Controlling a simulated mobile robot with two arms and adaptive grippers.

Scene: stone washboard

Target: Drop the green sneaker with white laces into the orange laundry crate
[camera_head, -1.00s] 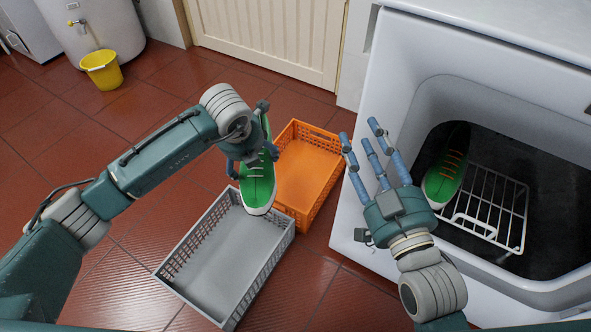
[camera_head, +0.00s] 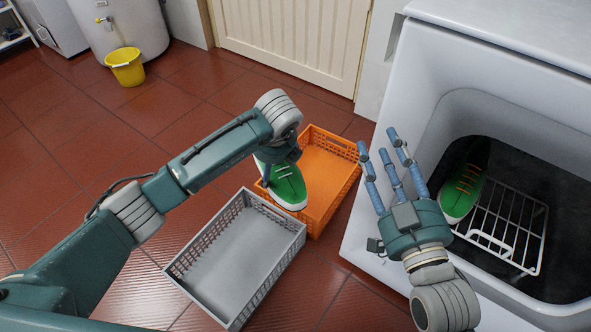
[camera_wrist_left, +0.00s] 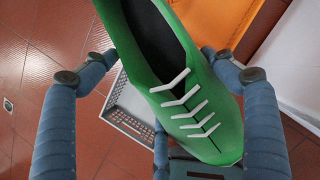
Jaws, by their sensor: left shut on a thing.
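The green sneaker with white laces (camera_head: 287,185) is held by my left gripper (camera_head: 277,158), which is shut on it. In the left wrist view the sneaker (camera_wrist_left: 190,85) fills the middle between the blue fingers, laces facing the camera. In the head view the sneaker hangs over the left part of the orange laundry crate (camera_head: 335,175), toe pointing toward the grey crate; its heel is hidden by the gripper. The orange crate looks empty where visible, and part of it shows in the left wrist view (camera_wrist_left: 268,25). My right gripper (camera_head: 390,160) is open and empty beside the basin.
A grey crate (camera_head: 270,282), empty, stands in front of the orange one. A yellow bucket (camera_head: 127,70) stands far left.

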